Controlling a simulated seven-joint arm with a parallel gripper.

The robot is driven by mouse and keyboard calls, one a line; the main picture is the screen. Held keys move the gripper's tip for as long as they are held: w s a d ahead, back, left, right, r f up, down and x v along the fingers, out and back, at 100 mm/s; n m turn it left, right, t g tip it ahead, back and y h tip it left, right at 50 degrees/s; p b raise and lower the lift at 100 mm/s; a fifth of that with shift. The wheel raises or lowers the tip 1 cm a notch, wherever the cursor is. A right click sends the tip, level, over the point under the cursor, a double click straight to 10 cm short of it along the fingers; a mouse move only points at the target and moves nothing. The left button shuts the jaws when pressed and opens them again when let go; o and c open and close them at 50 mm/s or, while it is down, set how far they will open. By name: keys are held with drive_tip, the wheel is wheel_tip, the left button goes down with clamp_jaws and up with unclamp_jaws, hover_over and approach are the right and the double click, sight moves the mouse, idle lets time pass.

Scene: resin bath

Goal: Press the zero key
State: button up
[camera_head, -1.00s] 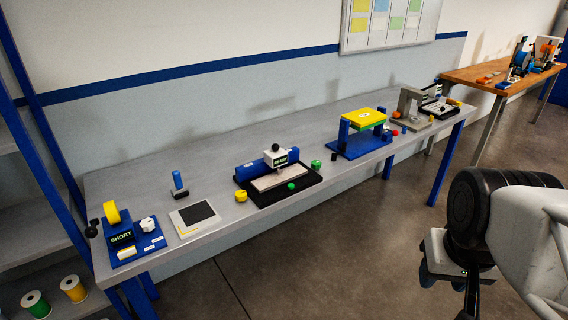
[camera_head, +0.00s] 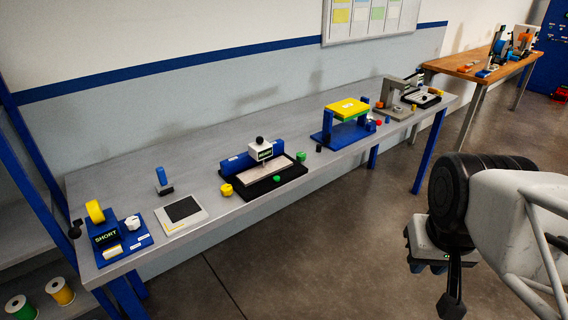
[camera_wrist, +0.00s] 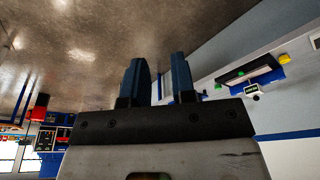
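No key marked zero can be made out at this size. A device with a white head and dark display (camera_head: 261,151) stands over a black tray mid-bench, with a green block or button (camera_head: 277,180) at its front edge. At the left end, a blue stand with a display reading SHORT (camera_head: 105,239) carries a yellow ring and a white knob (camera_head: 132,223). My gripper (camera_wrist: 159,82) is open and empty, its two dark fingers apart in the wrist view. In the head view my arm is at the right, over the floor, well away from the bench.
The grey bench (camera_head: 215,140) runs along the wall. A dark pad (camera_head: 182,210), a yellow knob (camera_head: 226,190) and a blue stand with a yellow top (camera_head: 346,107) are on it. A wooden table (camera_head: 462,68) stands farther right. The floor in front is clear.

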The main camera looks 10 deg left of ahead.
clamp_jaws()
idle(1.4)
